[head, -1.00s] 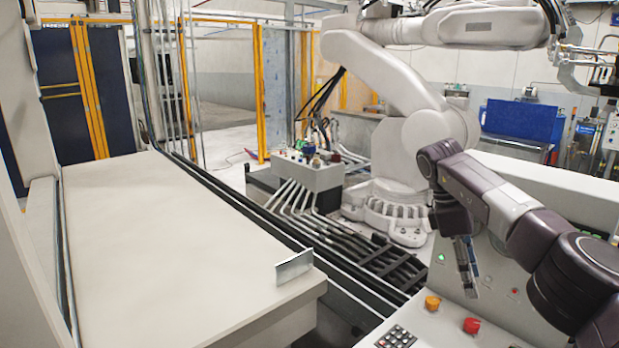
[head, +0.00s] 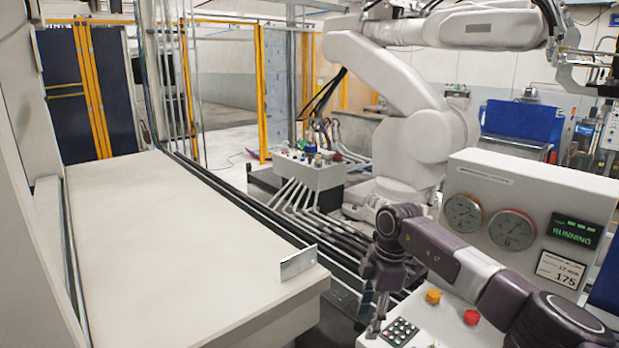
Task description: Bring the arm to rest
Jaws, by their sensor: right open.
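My right arm comes in from the lower right in the head view, dark purple with a light grey link. Its gripper (head: 374,305) points down, just left of the keypad on the control panel (head: 470,335). It is small and partly dark in the picture, its fingers are apart, and I see nothing between them. My left arm and left gripper do not show.
A long pale table (head: 180,250) fills the left, with a small metal plate (head: 297,263) standing near its right corner. A gauge console (head: 530,215) stands behind my right arm. A large white robot arm (head: 411,140) stands at the back. Yellow posts and dark blue panels stand behind.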

